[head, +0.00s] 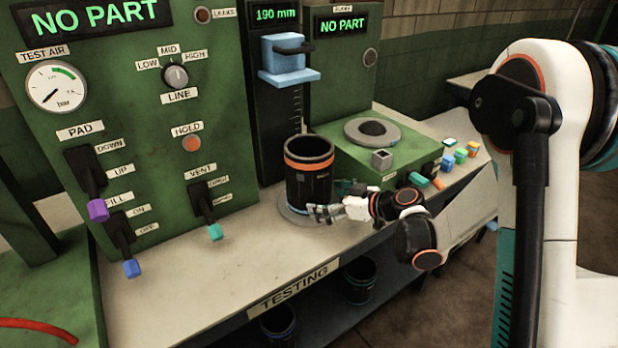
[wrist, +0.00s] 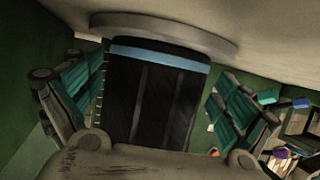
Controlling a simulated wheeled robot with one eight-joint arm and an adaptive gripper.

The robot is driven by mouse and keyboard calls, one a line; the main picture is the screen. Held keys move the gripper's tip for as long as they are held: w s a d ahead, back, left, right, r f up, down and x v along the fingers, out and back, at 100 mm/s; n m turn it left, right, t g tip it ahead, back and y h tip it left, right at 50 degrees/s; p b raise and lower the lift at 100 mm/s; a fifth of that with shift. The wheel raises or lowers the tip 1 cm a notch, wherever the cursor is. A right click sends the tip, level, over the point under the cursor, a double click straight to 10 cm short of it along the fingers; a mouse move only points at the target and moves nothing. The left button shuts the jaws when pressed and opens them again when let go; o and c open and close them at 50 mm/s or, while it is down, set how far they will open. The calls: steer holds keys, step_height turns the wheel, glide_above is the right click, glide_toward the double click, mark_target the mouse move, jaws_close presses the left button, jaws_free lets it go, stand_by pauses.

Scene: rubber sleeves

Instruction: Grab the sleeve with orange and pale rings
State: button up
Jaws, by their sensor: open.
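A black sleeve (head: 309,180) with an orange ring near its top stands upright on a round grey plate (head: 290,215) on the bench. In the wrist view, which looks inverted, the sleeve (wrist: 150,100) fills the middle and shows a light blue ring at the end by the plate. My gripper (head: 333,203) is low at the sleeve's right side. In the wrist view my open gripper (wrist: 155,105) has a teal-padded finger on each side of the sleeve. A gap shows on the right; on the left the finger is very close, and I cannot tell if it touches.
A green tester panel (head: 130,170) with levers and knobs stands left of the sleeve. A blue measuring head (head: 288,62) hangs above and behind it. Small coloured blocks (head: 460,156) lie at right. More dark sleeves (head: 360,280) stand on the lower shelf.

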steer(key=shift+c, duration=0.5)
steer(key=c, duration=1.3)
steer(key=shift+o, duration=0.2)
steer(key=shift+r, duration=0.2)
